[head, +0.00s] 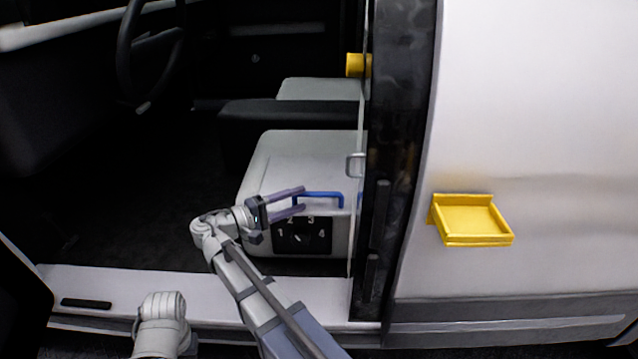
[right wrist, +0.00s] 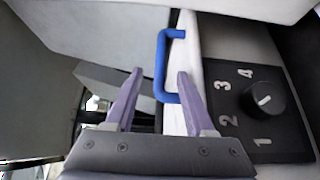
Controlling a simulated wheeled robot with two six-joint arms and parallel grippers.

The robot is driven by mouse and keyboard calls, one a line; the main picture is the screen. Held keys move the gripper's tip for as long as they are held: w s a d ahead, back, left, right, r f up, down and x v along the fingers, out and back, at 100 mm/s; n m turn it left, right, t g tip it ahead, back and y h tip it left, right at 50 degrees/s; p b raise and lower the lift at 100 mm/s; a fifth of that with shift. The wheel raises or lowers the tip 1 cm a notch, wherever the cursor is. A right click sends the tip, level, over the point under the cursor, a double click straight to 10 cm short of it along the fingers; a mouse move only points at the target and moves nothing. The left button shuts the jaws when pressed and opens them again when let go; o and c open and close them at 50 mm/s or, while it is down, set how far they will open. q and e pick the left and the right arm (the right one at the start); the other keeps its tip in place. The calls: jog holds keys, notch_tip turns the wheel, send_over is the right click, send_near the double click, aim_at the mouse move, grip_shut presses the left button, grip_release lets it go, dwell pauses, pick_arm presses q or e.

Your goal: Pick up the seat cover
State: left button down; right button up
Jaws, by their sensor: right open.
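The seat cover (head: 300,150) is the pale grey top of the box-like seat inside the open cab doorway. A blue handle (head: 325,194) is fixed at its front edge; it also shows in the right wrist view (right wrist: 161,62). My right gripper (head: 303,199) is open at the handle's left part. In the right wrist view, the handle shows between the two purple fingertips (right wrist: 160,73), and neither finger is visibly closed on it. The seat cover lies on the seat base. My left gripper is not in view.
A black dial panel (head: 302,236) numbered 1 to 4 is on the seat's front, just below my right gripper. The door frame (head: 395,150) stands close to the right. A yellow tray (head: 472,220) is on the white outer panel. A steering wheel (head: 128,50) is at upper left.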

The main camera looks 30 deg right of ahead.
aim_at(309, 196)
jog(key=d, duration=0.5)
jog(key=shift+c, duration=0.3)
grip_shut()
dwell(1.0)
